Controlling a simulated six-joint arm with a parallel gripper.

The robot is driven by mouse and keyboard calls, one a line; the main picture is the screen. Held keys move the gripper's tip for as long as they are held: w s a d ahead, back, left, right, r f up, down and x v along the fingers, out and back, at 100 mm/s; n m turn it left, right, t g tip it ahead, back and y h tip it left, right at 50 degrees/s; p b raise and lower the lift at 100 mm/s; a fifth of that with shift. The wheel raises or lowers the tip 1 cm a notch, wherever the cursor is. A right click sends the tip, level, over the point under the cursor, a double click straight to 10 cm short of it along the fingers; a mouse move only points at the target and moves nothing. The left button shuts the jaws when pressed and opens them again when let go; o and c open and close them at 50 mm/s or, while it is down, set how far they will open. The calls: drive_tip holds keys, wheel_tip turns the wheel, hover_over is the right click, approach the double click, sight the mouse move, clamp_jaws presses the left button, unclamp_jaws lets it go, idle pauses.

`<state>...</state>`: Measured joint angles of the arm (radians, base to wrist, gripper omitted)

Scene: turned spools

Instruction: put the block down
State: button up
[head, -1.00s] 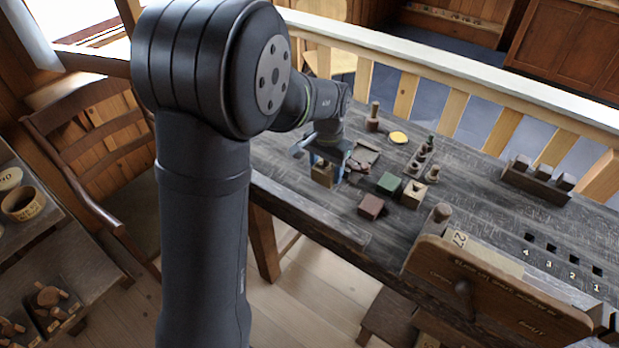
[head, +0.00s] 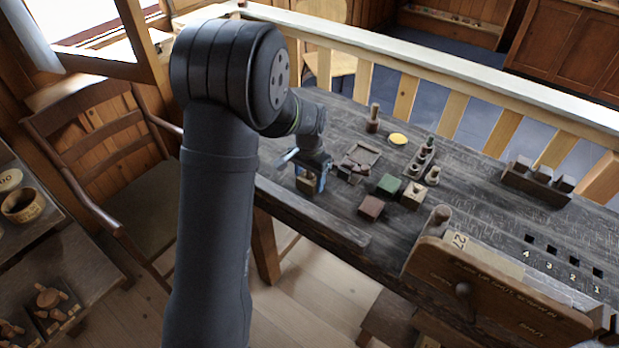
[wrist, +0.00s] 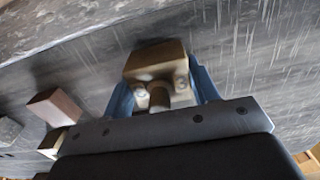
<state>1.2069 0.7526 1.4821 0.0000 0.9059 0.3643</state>
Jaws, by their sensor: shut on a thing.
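My gripper (head: 313,178) is at the left end of the dark workbench (head: 330,222), close to its front edge. It is shut on a tan wooden block (head: 305,185). In the wrist view the block (wrist: 155,60) sits between the blue fingers of my gripper (wrist: 163,88), with small rounded parts showing on its near side. The fingers partly cover its sides. I cannot tell whether its underside touches the bench or hangs just above it.
A red-brown block (head: 371,207), a green block (head: 388,184) and a tan block with a dark hole (head: 413,195) stand to the right. A shallow tray (head: 361,156) lies behind. A rack of spools (head: 419,162) and a yellow disc (head: 398,139) are farther back.

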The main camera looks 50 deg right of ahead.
drive_tip(key=shift+f, duration=0.15)
drive_tip(key=o, duration=1)
wheel_tip(320, 180, up, 12)
drive_tip(key=shift+r, duration=0.2)
wheel_tip(320, 180, down, 12)
drive_tip(key=shift+r, duration=1.7)
